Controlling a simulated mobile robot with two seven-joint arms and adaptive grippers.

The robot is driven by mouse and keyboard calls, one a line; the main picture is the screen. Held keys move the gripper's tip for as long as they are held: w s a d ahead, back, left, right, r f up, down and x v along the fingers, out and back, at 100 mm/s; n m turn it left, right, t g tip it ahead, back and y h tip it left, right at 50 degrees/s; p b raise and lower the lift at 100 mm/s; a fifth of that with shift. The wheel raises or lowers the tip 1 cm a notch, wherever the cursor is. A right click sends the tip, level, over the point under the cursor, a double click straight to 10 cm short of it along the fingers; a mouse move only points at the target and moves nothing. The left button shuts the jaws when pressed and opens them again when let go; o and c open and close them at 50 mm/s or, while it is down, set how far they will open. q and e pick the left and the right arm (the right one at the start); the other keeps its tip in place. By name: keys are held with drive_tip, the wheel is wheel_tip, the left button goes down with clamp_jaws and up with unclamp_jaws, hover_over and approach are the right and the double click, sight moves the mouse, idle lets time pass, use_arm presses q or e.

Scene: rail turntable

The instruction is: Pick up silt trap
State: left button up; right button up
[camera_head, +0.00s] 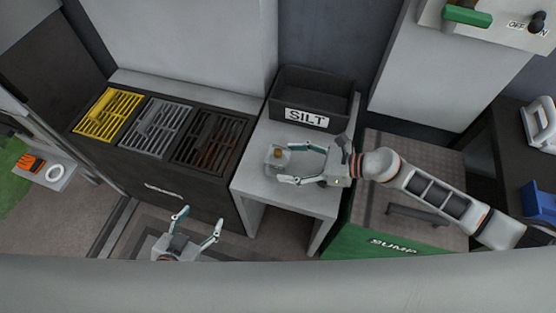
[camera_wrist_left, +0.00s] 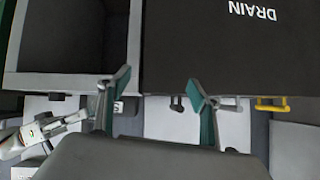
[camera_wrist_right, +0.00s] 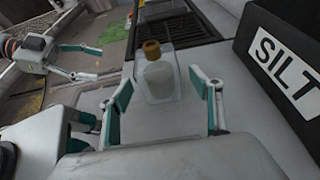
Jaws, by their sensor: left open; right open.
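The silt trap looks to be the small clear jar with an orange-brown cap (camera_head: 278,156), standing upright on the light grey table (camera_head: 262,190) in front of the black bin labelled SILT (camera_head: 318,92). In the right wrist view the jar (camera_wrist_right: 157,78) stands just ahead of and between my fingertips, apart from both. My right gripper (camera_head: 292,164) is open, reaching in from the right at about the jar's height. My left gripper (camera_head: 198,216) is open and empty, low in front of the dark drain cabinet (camera_head: 160,190).
Yellow, grey and dark rusty grates (camera_head: 207,142) lie on the drain cabinet left of the table. A green sump box (camera_head: 400,235) with a metal lid stands right of the table. The SILT bin is close behind the jar. The table's front is clear.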

sight(278, 161)
drive_tip(key=x, duration=0.4)
drive_tip(key=shift+a, duration=0.2)
drive_tip(key=c, duration=1.5)
drive_tip(key=shift+o, duration=0.2)
